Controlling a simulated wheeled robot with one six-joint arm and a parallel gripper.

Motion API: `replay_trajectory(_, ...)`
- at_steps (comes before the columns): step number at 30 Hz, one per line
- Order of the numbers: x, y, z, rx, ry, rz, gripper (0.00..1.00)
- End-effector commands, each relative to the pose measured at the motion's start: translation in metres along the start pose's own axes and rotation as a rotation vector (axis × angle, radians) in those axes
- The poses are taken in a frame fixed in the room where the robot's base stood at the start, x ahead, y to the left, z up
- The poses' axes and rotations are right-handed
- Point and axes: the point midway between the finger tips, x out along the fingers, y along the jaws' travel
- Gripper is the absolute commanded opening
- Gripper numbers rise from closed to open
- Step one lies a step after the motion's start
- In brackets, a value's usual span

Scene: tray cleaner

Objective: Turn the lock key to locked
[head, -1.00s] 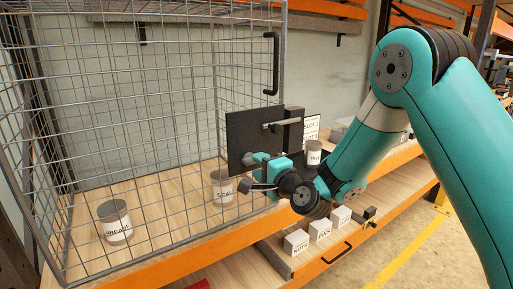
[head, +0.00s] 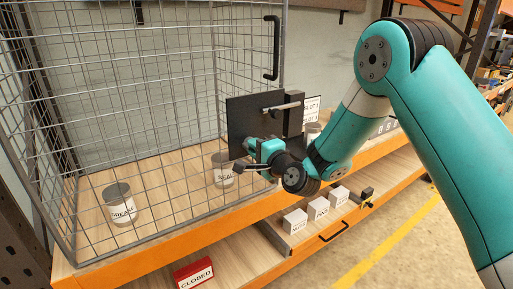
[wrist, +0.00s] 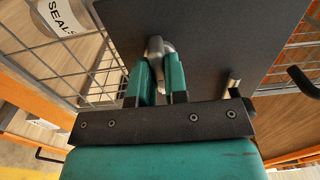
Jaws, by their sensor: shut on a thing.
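A black lock plate (head: 240,112) is mounted at the right end of the wire cage, with a metal bar (head: 281,107) across its upper part. My gripper (head: 252,148) is at the plate's lower part. In the wrist view, my gripper (wrist: 157,72) has its two green fingers shut on a rounded silver metal key (wrist: 155,46) that stands out from the plate. The fingers hide much of the key, so I cannot tell whether it is at locked. In the head view the key is hidden by the gripper.
A wire cage (head: 150,100) holds a grease can (head: 121,210) and a seals can (head: 222,177). A black door handle (head: 272,48) is above the plate. Orange shelf edges (head: 160,270) run beneath.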

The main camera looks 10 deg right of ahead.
Motion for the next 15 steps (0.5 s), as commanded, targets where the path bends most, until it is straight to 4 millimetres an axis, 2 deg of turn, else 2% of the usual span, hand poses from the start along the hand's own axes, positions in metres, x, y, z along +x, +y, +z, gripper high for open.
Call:
replay_trajectory(8, -0.0002, 0.0021, 0.0001, -0.071, 0.0, 0.0, 0.0)
replay_trajectory(15, 0.0, 0.0038, 0.0006, -0.242, -0.001, -0.002, 0.0)
